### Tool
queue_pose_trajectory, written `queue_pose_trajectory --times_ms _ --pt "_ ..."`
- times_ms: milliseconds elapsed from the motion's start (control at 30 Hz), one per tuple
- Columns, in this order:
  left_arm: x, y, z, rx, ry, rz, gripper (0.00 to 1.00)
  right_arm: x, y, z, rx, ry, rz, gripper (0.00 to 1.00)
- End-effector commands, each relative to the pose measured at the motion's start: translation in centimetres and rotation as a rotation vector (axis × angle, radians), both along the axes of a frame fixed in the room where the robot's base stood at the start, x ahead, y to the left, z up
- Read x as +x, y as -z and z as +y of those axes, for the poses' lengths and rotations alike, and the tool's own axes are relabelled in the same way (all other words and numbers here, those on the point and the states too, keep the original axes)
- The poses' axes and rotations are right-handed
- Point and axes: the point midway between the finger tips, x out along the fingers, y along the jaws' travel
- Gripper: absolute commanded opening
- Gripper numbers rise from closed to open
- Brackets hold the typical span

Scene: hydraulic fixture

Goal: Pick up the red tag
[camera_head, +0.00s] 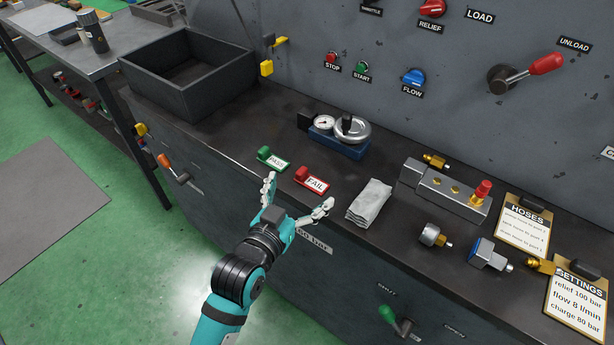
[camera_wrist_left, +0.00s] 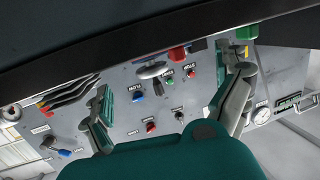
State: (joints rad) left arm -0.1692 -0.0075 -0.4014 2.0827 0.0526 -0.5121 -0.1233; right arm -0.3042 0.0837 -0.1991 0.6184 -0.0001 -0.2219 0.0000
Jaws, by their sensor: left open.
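The red tag (camera_head: 312,182), a red grip with a white plate reading FAIL, sits on the dark bench near its front edge. A red block that looks like its grip shows in the left wrist view (camera_wrist_left: 177,53), beyond and between the fingers. The green tag (camera_head: 273,160) reading PASS lies to its left. My left gripper (camera_head: 299,192) is open and empty at the bench's front edge, just short of the red tag, its fingers spread to either side. The fingers also show in the left wrist view (camera_wrist_left: 172,85). My right gripper is not in view.
A folded grey cloth (camera_head: 369,201) lies right of the red tag. A gauge unit on a blue base (camera_head: 340,139) stands behind it. A black bin (camera_head: 188,78) is at the left. A metal valve block (camera_head: 444,190) and fittings are at the right. Levers stick out below the bench edge.

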Motion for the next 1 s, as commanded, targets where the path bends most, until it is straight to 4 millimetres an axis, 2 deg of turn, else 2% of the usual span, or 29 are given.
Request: queue_pose_trajectory --times_ms 167,300,600,1000 --pt "2.4 -0.4 -1.4 -0.003 0.000 -0.001 1.00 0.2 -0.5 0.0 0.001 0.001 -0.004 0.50" --pt "3.8 0.1 -2.1 -0.001 0.000 0.000 1.00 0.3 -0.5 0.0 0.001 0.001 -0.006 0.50" --pt "4.2 0.2 -2.2 0.000 0.000 -0.001 1.00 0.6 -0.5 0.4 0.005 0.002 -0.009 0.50" --pt "4.2 0.2 -2.2 0.000 0.000 0.000 0.48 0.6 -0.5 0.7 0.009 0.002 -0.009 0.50"
